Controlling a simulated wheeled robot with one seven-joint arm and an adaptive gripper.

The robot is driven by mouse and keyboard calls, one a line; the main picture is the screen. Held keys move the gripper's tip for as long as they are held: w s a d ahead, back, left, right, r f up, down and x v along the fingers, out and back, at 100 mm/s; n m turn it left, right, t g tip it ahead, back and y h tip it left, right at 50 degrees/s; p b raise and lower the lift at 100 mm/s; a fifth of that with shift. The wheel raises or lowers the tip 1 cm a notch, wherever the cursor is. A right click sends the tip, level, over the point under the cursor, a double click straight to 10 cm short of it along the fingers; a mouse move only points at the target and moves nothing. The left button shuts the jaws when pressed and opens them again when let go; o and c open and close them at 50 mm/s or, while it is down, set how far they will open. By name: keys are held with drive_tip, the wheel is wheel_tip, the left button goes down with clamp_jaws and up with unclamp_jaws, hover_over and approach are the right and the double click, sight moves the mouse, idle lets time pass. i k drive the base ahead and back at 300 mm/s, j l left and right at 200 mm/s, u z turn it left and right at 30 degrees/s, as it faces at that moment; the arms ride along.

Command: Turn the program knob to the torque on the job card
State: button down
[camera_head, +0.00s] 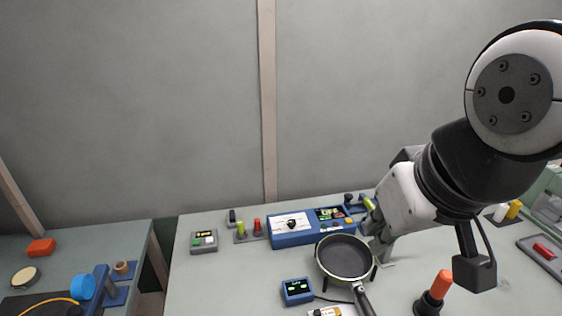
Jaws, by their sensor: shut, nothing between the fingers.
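A blue control box (300,239) stands on the bench. Its left part bears a white panel (282,229) with a small black round shape (292,222), which may be the program knob. A dark display (330,213) with green marks sits at its right, too small to read. No job card can be made out for certain; a white label with a yellow part (326,312) is cut off at the bottom edge. My gripper (379,253) is right of the blue box, beside the pan, shut and empty. My own wrist partly hides it.
A black pan (344,257) stands in front of the box, handle toward me. A small blue display unit (297,291) is left of it. A grey button box (204,241) and green and red upright pieces (257,227) stand farther left. An orange-topped tool (440,285) stands at right.

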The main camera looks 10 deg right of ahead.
sight(290, 223)
drive_tip(key=z, duration=0.1)
drive_tip(key=i+u, duration=0.1)
drive_tip(key=k, duration=0.1)
drive_tip(key=z, duration=0.95)
drive_tip(key=k+j+z, duration=0.1)
drive_tip(key=z, duration=0.35)
drive_tip(key=k+z, duration=0.1)
drive_tip(key=z, duration=0.3)
drive_tip(key=k+z, duration=0.1)
drive_tip(key=z, duration=0.35)
